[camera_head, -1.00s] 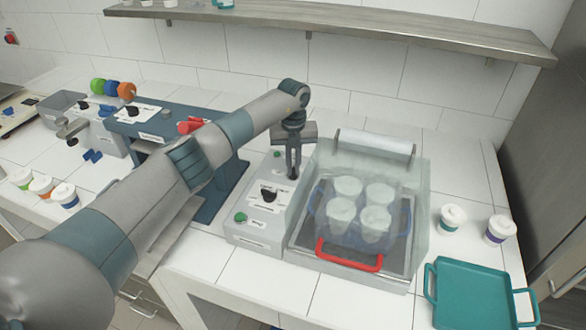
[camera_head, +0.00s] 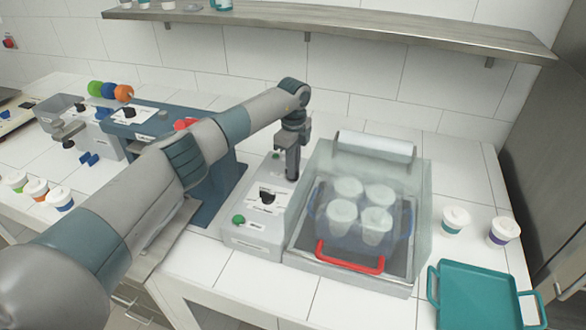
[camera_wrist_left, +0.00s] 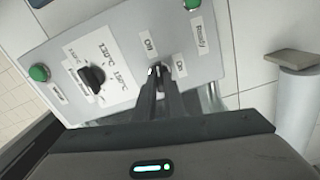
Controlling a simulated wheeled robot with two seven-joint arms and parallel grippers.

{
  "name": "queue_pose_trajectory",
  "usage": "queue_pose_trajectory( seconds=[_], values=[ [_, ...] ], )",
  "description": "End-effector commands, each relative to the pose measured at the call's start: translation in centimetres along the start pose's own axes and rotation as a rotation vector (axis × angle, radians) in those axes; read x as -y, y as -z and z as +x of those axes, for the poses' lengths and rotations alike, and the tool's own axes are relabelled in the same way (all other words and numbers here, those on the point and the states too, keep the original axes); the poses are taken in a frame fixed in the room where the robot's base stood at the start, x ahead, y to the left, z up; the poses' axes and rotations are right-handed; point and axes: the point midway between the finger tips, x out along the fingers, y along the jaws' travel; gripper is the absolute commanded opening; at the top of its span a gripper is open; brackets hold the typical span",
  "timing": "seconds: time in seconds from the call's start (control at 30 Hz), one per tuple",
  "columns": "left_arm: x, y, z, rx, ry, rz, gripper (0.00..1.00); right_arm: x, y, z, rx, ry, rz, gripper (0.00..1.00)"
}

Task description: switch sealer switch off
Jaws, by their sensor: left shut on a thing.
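The sealer (camera_head: 254,230) has a sloped white control panel beside a clear-lidded chamber. My left gripper (camera_head: 292,176) points down at the far end of this panel. In the left wrist view its two fingers (camera_wrist_left: 159,72) are closed on the small sealer switch between the "Off" and "On" labels of the panel (camera_wrist_left: 120,62). The fingers hide most of the switch, so I cannot tell which way it is set. My right gripper is not in view.
The panel has a black temperature knob (camera_head: 267,197) and a green button (camera_head: 239,219). Two lidded cups and a teal tray (camera_head: 474,299) are at the right.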

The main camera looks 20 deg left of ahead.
Motion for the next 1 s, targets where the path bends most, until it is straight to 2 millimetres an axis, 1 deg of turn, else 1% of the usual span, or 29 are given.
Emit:
queue_pose_trajectory(
  seconds=[0.2, 0.4, 0.87, 0.9, 0.97, 1.0],
  values=[
    [0.12, -0.05, -0.1, 0.001, 0.002, -0.138, 0.0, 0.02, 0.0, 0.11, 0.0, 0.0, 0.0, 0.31],
    [0.15, -0.07, -0.11, 0.001, 0.002, -0.207, 0.0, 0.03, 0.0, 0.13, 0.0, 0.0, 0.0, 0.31],
    [0.17, -0.07, -0.13, 0.001, 0.003, -0.227, 0.0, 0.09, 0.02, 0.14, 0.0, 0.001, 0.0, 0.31],
    [0.17, -0.07, -0.13, 0.001, 0.003, -0.227, 0.12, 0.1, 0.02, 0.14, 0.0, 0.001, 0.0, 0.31],
    [0.17, -0.07, -0.13, 0.0, 0.003, -0.227, 0.26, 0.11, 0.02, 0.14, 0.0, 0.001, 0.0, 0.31],
    [0.16, -0.06, -0.11, 0.0, 0.002, -0.226, 0.28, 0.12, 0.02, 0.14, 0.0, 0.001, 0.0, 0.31]
  ],
)
